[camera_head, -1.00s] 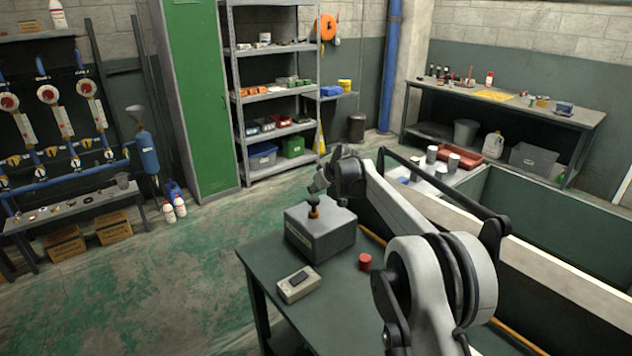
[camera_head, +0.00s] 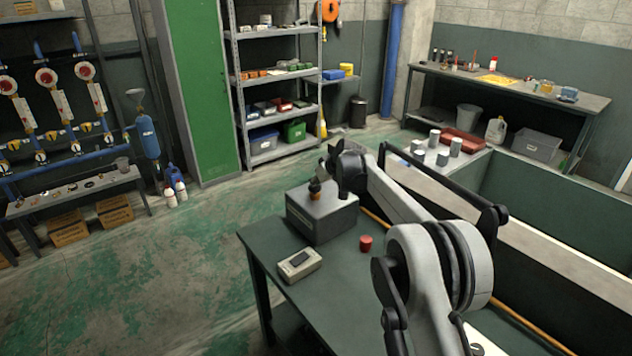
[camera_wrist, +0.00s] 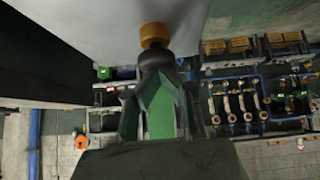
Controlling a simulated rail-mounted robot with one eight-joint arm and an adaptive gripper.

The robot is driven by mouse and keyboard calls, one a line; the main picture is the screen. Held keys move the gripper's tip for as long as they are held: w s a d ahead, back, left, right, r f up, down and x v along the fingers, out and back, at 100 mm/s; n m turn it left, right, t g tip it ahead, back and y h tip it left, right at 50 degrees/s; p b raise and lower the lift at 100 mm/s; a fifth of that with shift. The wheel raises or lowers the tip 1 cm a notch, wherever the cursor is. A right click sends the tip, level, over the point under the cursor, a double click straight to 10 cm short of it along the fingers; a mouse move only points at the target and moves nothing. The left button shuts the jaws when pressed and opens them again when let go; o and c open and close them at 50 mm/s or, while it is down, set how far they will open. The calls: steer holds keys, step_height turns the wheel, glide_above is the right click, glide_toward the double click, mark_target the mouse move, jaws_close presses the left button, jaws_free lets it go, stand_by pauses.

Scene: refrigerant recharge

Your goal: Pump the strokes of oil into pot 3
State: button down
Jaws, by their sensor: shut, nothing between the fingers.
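A grey box (camera_head: 322,216) stands on the dark green bench, with a black knob (camera_head: 315,186) on an orange collar (camera_head: 316,196) on its top. My gripper (camera_head: 328,166) is directly above the knob, pointing down. In the wrist view, the orange collar (camera_wrist: 154,34) and the dark knob (camera_wrist: 155,56) lie just beyond my gripper's closed fingertips (camera_wrist: 157,76). I cannot tell whether the tips touch the knob. The fingers hold nothing. I cannot make out any marking that shows which thing is pot 3.
A pale handheld device (camera_head: 299,264) and a small red cylinder (camera_head: 366,243) sit on the bench (camera_head: 335,290) near the box. Blue pipework with round red-centred gauges (camera_head: 47,77) is on the left wall. Grey canisters (camera_head: 444,147) stand to the right behind my arm.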

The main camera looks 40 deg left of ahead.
mark_target(316, 187)
steer(key=shift+f, duration=0.3)
step_height(316, 187, up, 4)
steer(key=shift+r+p, duration=0.2)
steer(key=shift+p, duration=0.2)
steer(key=b+v, duration=0.1)
steer(key=v, duration=0.9)
steer(key=shift+b, duration=0.4)
steer(key=shift+a+r, duration=0.1)
steer(key=shift+a, duration=0.05)
steer(key=shift+r+b, duration=0.5)
steer(key=shift+r, duration=0.8)
steer(key=shift+a, duration=0.1)
